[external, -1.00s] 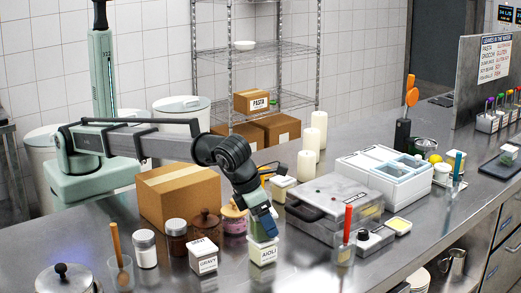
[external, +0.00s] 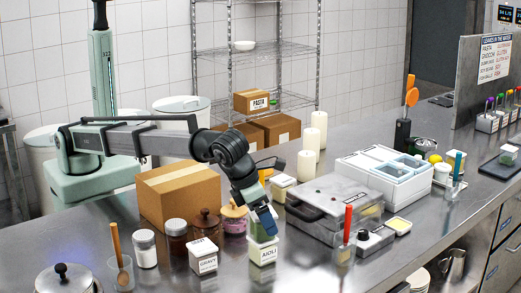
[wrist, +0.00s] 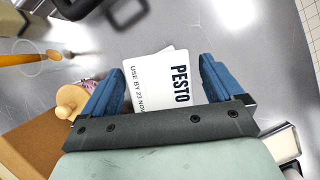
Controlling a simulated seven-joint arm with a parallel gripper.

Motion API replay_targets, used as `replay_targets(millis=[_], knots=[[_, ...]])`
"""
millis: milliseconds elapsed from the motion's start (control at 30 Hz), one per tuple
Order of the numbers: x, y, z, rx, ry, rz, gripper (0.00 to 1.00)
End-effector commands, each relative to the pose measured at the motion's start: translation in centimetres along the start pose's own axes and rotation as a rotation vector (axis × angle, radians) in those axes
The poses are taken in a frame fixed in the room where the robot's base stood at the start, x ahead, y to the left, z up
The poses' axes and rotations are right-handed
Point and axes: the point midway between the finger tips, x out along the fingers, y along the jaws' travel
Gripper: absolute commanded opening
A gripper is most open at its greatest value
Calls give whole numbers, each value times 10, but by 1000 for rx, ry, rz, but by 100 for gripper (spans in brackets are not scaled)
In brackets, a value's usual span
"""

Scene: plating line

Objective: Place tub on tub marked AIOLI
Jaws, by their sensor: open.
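The tub marked AIOLI (external: 262,256) stands on the steel counter in the external view, its label facing the camera. A greenish tub (external: 257,236) shows directly above it, partly hidden by my gripper. In the wrist view this upper tub has a white lid reading PESTO (wrist: 158,92). A corner of another white lid (wrist: 178,51) shows beneath it, slightly turned from it. The upper tub appears to rest on the AIOLI tub. My gripper (wrist: 160,85) is open, with a blue finger on each side of the PESTO lid. It also shows in the external view (external: 266,226).
The GRAVY tub (external: 203,260) stands just left of the AIOLI tub. Jars (external: 176,240) and a cardboard box (external: 180,198) stand behind and left. A press-like appliance (external: 322,205) and a cup with a red-handled tool (external: 343,252) are at right. Counter in front is clear.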

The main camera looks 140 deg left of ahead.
Motion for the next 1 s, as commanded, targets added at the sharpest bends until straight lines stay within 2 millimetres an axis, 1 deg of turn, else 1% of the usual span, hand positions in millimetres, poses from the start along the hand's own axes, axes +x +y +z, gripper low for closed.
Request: replay_targets(millis=[33,300,500,700,1000], knots=[[-9,0,0,0,-1,-2,94],[-60,-1,0,0,-1,-2,94],[-90,0,0,0,-1,-1,94],[-104,0,0,0,-1,0,94],[-107,0,0,0,0,0,94]])
